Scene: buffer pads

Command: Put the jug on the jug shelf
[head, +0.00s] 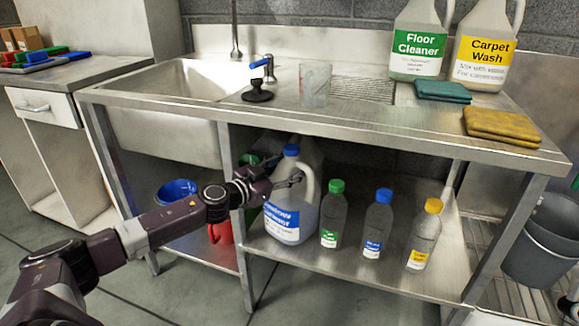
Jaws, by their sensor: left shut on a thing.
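A white jug (296,207) with a blue cap and a blue label is upright at the left end of the lower steel shelf (345,268) under the counter. Its base is at the shelf surface or just above it; I cannot tell which. The gripper hides part of the jug's upper body. My right gripper is not in view.
Small bottles with green (333,215), blue (377,225) and yellow (425,235) caps stand right of the jug. Two large jugs, Floor Cleaner (418,45) and Carpet Wash (484,52), stand on the counter (390,124). A shelf post (240,255) is close left.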

